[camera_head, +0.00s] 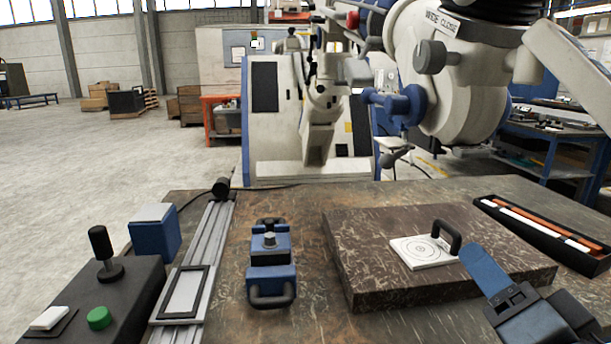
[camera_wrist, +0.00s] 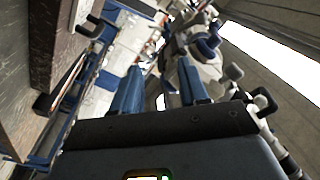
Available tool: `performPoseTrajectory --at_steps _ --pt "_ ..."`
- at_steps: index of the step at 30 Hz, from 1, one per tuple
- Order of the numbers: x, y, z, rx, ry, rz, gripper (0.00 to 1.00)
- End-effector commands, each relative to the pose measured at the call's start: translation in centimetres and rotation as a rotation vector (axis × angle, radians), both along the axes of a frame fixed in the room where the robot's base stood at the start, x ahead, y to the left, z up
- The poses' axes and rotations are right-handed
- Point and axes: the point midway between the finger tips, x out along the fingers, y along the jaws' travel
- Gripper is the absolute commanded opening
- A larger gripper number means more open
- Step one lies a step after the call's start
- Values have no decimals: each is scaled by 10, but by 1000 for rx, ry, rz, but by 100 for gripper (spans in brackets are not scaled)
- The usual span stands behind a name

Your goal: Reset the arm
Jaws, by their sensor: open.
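A large white jointed arm with a "WIDE CLOSE" label, grey knobs and blue parts, probably the microscope arm (camera_head: 465,90), hangs over the back right of the workbench (camera_head: 225,320). Part of it also seems to show in the wrist view (camera_wrist: 205,60), tilted. My gripper (camera_head: 480,262) is at the lower right of the head view, in front of and below that arm and apart from it. Its blue fingers point up and left, near the stone slab's right side. In the wrist view my gripper (camera_wrist: 160,85) has two separate blue fingers with nothing between them.
A dark stone slab (camera_head: 370,255) bears a white plate with a black handle (camera_head: 425,250). A blue clamp block (camera_head: 271,270), a metal rail (camera_head: 205,245) and a control box with joystick (camera_head: 105,255) stand left. A black tray with rods (camera_head: 540,230) lies right.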

Motion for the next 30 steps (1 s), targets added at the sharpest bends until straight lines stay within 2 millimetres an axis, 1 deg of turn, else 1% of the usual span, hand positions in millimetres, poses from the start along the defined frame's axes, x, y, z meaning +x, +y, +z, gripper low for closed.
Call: performPoseTrajectory --at_steps 1,5,6,11,15,17,18,22,27,30 --pt "-12 -3 -15 -46 24 -4 44" --pt "-44 -8 -48 -164 60 -6 44" --pt "-55 -10 -57 -199 72 -5 44" --pt "-102 -14 -89 -330 117 -2 44" --pt "-147 -16 -110 -435 160 6 44" --pt "-168 -16 -117 -476 177 11 44" --pt "-181 -16 -121 -504 188 14 44" --pt "-227 -15 -129 -588 227 23 44" --pt "-283 -10 -131 -684 275 35 44" --pt "-308 -8 -128 -726 295 39 44"
